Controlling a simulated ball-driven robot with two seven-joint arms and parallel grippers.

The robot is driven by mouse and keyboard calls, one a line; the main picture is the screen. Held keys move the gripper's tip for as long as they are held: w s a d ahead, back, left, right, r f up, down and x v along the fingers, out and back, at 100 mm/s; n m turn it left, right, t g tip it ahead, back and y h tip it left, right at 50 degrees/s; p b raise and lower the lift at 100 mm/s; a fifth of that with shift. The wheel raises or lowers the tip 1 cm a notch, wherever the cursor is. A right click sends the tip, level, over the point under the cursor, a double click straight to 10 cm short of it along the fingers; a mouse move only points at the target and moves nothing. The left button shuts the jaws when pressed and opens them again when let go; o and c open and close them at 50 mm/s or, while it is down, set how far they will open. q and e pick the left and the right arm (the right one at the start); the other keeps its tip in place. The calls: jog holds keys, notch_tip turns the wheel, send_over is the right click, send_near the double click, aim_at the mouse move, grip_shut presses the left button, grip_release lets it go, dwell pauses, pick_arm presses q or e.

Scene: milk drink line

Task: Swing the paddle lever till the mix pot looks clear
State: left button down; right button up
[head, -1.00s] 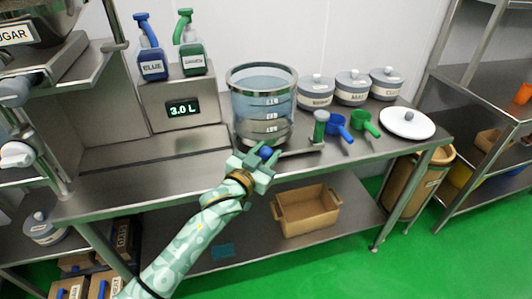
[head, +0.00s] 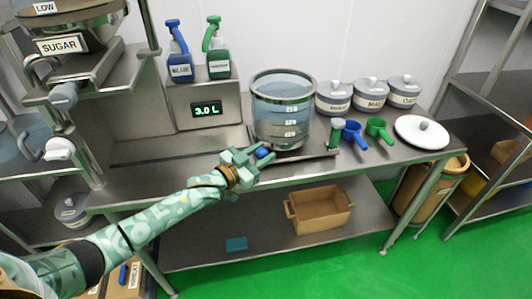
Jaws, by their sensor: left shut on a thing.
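The mix pot (head: 283,105) is a clear vessel with a metal rim and level marks, standing on the steel bench. Its contents look pale blue-grey and see-through, with a darker band near the bottom. The blue ball knob of the paddle lever (head: 263,152) sits at the pot's lower front. My left gripper (head: 262,155) is shut on this knob, its fingers partly hiding it. The paddle inside the pot cannot be made out. My right gripper is not in view.
Right of the pot are a blue scoop (head: 353,134), a green scoop (head: 378,129), a white lid (head: 423,131) and lidded tubs (head: 369,95). A brown crate (head: 320,212) sits below.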

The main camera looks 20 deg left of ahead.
pick_arm(q)
jog(key=shift+r, duration=0.1)
jog(key=c, duration=1)
grip_release()
jog(key=shift+w+a, duration=0.1)
jog(key=shift+c, duration=0.2)
jog(key=p+v, duration=0.3)
jog(key=v, duration=1.3)
jog(key=shift+s+p, duration=0.2)
jog(key=shift+p, duration=0.1)
